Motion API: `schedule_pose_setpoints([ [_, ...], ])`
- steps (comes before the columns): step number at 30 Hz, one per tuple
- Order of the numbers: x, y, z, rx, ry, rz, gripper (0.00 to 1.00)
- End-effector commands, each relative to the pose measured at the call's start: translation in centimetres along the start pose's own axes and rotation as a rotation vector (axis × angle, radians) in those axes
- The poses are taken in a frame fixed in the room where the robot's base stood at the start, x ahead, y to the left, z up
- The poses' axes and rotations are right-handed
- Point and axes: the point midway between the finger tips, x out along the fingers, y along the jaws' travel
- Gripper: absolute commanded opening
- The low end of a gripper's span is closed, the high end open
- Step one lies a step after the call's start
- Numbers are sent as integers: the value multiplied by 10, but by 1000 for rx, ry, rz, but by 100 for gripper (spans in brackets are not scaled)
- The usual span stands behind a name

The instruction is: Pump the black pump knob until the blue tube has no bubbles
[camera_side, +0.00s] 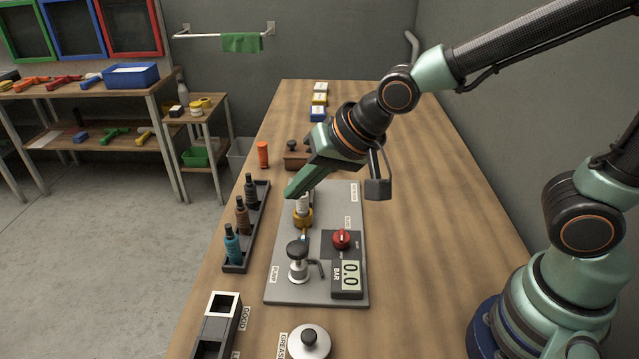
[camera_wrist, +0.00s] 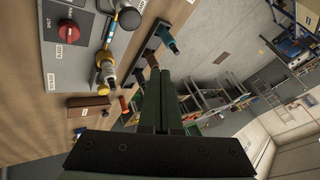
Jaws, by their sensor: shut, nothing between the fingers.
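The black pump knob (camera_side: 297,249) sits on top of a silver pump body (camera_side: 298,270) at the near left of a grey plate (camera_side: 285,289). In the wrist view a dark knob (camera_wrist: 130,18) shows at the top. A short bluish tube (camera_side: 304,233) seems to run between the pump and a yellow-based fitting (camera_side: 303,216); it is too small to tell whether bubbles are in it. My green gripper (camera_side: 291,191) is shut and empty, above the far left part of the plate, apart from the knob. Its fingers (camera_wrist: 162,85) lie together in the wrist view.
A red dial (camera_side: 341,239) and a gauge (camera_side: 350,275) reading 0.0 BAR stand right of the pump. A black rack (camera_side: 234,267) of bottles lies left of the plate. A silver lidded pot (camera_side: 309,343) stands nearer. The table's right side is clear.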

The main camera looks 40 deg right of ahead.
Motion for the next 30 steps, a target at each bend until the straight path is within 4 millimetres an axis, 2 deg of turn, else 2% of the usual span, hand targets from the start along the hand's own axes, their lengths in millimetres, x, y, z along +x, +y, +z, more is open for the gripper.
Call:
schedule_pose_setpoints([
  [16, 8, 0, 5, 14, -4, -5, 0],
  [30, 53, 26, 30, 14, -6, -2, 0],
])
